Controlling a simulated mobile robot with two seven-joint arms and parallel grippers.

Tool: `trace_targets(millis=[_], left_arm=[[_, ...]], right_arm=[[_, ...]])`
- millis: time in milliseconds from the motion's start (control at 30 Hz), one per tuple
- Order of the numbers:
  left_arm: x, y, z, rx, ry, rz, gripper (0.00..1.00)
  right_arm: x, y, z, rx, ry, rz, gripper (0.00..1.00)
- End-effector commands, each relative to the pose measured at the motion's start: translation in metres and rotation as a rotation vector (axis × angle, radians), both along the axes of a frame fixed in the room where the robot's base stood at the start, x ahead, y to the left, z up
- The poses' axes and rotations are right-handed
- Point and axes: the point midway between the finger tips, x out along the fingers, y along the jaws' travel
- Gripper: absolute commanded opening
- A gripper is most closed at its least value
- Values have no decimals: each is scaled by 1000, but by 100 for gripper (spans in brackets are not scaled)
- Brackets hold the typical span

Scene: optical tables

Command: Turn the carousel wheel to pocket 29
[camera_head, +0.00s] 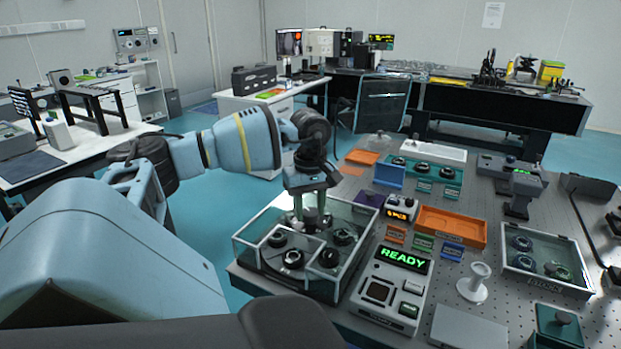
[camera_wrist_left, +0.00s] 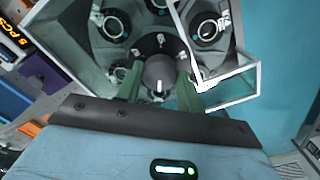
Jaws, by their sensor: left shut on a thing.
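The carousel wheel (camera_head: 318,246) lies inside a clear-walled case (camera_head: 335,289) at the front left of the optical table. Several dark round parts sit around it. In the left wrist view the wheel (camera_wrist_left: 130,47) has a grey central knob (camera_wrist_left: 159,72) with a white mark. My left gripper (camera_head: 312,217) reaches down into the case from above. Its green fingers (camera_wrist_left: 158,82) are shut on the knob, one on each side. Pocket numbers are too small to read. My right gripper is in neither view.
A control box (camera_head: 393,288) with a green READY display stands right of the case. An orange tray (camera_head: 451,227), a white pedestal (camera_head: 474,284) and a clear-lidded box (camera_head: 546,262) stand further right. The case walls (camera_wrist_left: 228,88) rise close around my left gripper.

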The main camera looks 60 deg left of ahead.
Motion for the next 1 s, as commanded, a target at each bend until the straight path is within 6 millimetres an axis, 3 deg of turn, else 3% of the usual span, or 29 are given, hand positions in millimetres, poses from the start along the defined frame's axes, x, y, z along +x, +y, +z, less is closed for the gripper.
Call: trace_targets(millis=[533, 567, 700, 1000], left_arm=[[-1, -1, -2, -1, 4, -14, 0], [-1, -1, -2, -1, 4, -14, 41], [0, -1, -1, -1, 3, -13, 59], [0, 0, 1, 0, 1, -12, 59]], right_arm=[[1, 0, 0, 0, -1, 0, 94], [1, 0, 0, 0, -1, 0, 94], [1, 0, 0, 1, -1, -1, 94], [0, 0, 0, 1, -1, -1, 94]])
